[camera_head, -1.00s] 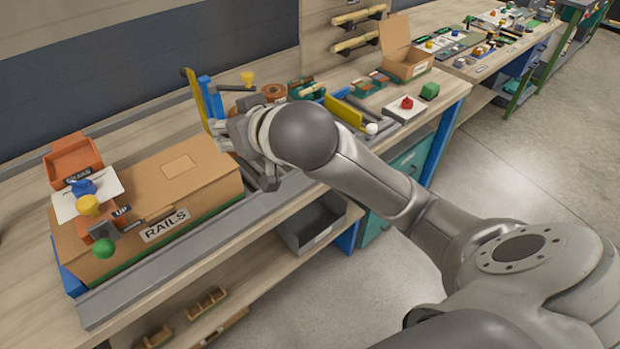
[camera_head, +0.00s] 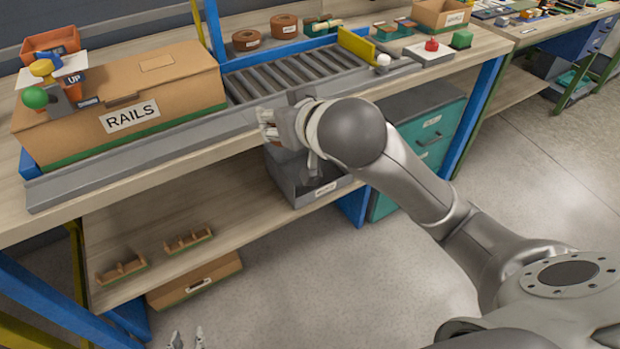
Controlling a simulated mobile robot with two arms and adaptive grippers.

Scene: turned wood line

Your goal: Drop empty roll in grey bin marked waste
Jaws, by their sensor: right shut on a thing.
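The grey bin (camera_head: 297,190) sits on the lower shelf, below the bench's front edge, with a small white label on its front that is too small to read surely. My right gripper (camera_head: 276,135) is above the bin's left rear part, in front of the bench edge.
A cardboard box marked RAILS (camera_head: 125,95) stands on the bench at left, beside a roller conveyor (camera_head: 290,75). Two brown rolls (camera_head: 284,26) stand behind the conveyor. A teal drawer cabinet (camera_head: 428,130) is right of the bin. Small wooden racks (camera_head: 122,270) are on the lower shelf.

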